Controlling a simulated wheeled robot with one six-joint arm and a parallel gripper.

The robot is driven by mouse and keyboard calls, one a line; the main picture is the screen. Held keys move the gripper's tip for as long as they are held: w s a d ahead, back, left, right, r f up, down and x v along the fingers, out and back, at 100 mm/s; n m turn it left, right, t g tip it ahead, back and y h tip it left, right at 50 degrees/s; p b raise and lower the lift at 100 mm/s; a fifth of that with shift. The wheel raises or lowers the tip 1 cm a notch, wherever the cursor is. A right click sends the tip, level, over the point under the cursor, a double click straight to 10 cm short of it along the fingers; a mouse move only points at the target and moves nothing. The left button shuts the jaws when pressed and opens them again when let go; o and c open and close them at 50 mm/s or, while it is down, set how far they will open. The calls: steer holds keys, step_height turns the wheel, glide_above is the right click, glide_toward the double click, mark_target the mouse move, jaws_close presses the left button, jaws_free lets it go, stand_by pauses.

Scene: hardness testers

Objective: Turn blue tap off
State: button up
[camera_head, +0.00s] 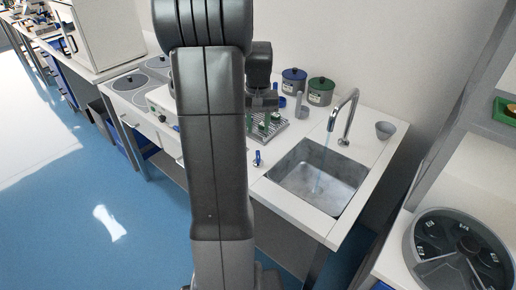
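The blue tap (257,158) is a small handle with a blue top. It stands on the white counter at the left edge of the sink (318,178). The curved metal spout (347,119) rises behind the sink, and a thin stream of water (324,155) falls from it into the basin. My gripper (263,104) is at the end of my dark arm, which fills the middle of the view. It appears above and behind the blue tap in the picture, apart from it. Its fingers are small and dark, so their opening is unclear.
A rack (276,128) with green items stands left of the sink, partly behind my gripper. A blue-lidded jar (293,82) and a green-lidded jar (320,92) stand at the back. A grey cup (385,130) is right of the spout. A round dial device (458,252) is at lower right.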

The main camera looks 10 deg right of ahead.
mark_target(258, 154)
step_height(258, 154, down, 11)
stand_by(0.3)
jaws_close()
